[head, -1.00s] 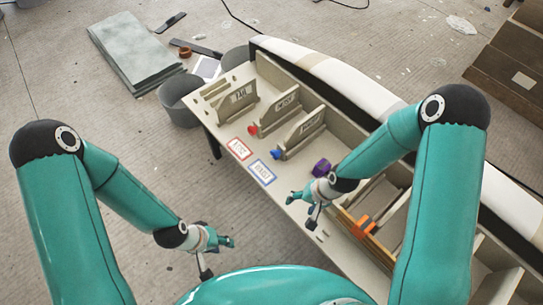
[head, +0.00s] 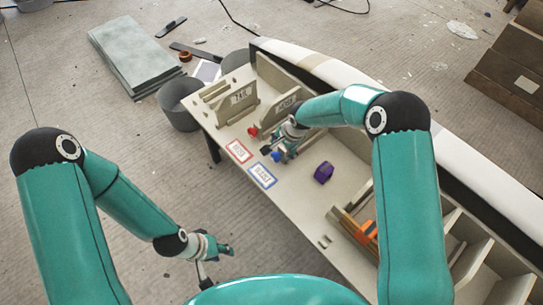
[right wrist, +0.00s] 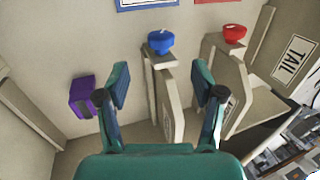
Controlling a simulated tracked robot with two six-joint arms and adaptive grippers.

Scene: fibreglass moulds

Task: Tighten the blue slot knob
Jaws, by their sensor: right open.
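The blue knob (head: 276,156) sits at the front end of an upright beige panel, beside the blue-bordered label. It also shows in the right wrist view (right wrist: 161,41), beyond my right gripper (right wrist: 163,84) and roughly in line with the gap between its fingers. My right gripper (head: 287,150) is open and empty over that panel, apart from the knob as seen by the wrist. The arm hides much of the panel in the head view. My left gripper (head: 226,250) hangs low at the left, away from the bench; its finger gap is unclear.
A red knob (right wrist: 232,34) stands on the neighbouring panel, to the right in the wrist view. A purple block (head: 323,172) lies on the bench (head: 300,205). An orange clamp (head: 367,232) sits further right. Grey buckets (head: 180,100) stand beyond the bench's far-left end.

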